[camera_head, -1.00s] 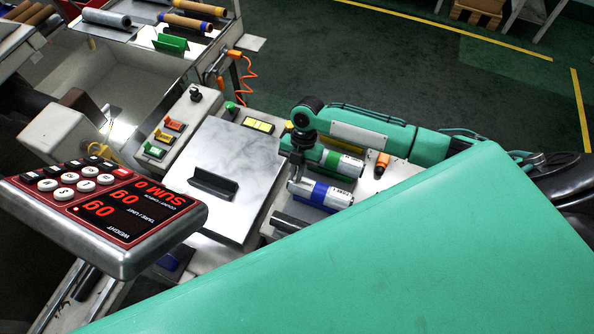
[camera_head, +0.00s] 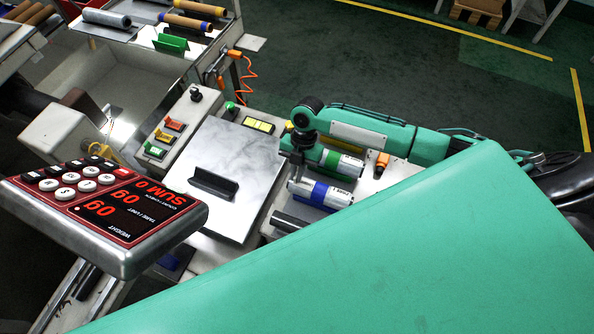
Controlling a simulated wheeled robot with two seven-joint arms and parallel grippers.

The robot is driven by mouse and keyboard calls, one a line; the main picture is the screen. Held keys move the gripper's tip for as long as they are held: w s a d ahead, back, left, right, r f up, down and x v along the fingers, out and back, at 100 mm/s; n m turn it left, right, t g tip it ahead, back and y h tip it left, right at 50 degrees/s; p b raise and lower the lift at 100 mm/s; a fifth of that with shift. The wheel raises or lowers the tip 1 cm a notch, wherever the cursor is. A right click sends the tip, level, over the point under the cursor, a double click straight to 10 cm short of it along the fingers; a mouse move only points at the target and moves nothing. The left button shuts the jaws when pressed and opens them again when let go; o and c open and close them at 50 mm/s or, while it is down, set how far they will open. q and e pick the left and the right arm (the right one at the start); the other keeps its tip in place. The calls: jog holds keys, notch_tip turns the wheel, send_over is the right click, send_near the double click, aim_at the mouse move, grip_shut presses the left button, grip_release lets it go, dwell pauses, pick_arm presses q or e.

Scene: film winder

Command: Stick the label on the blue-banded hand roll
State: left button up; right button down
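The blue-banded hand roll (camera_head: 320,193) lies on its side on the machine bed right of centre, a white roll with a blue band and dark print near its right end. A green-banded roll (camera_head: 342,163) lies just behind it. My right gripper (camera_head: 297,176) points down at the left end of the blue-banded roll. It is small and dark, and I cannot tell whether its fingers are open or shut, or whether they touch the roll. I cannot make out a separate loose label. My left gripper is not in view.
A red-and-black scale display (camera_head: 105,205) stands at front left. A steel plate with a dark handle (camera_head: 213,184) lies left of the rolls. Coloured switches (camera_head: 165,137) sit behind it. A large green panel (camera_head: 400,260) blocks the lower right. More rolls (camera_head: 186,22) lie at the back.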

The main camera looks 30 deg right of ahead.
jog(key=c, duration=1.5)
grip_release()
jog(key=shift+f, duration=0.15)
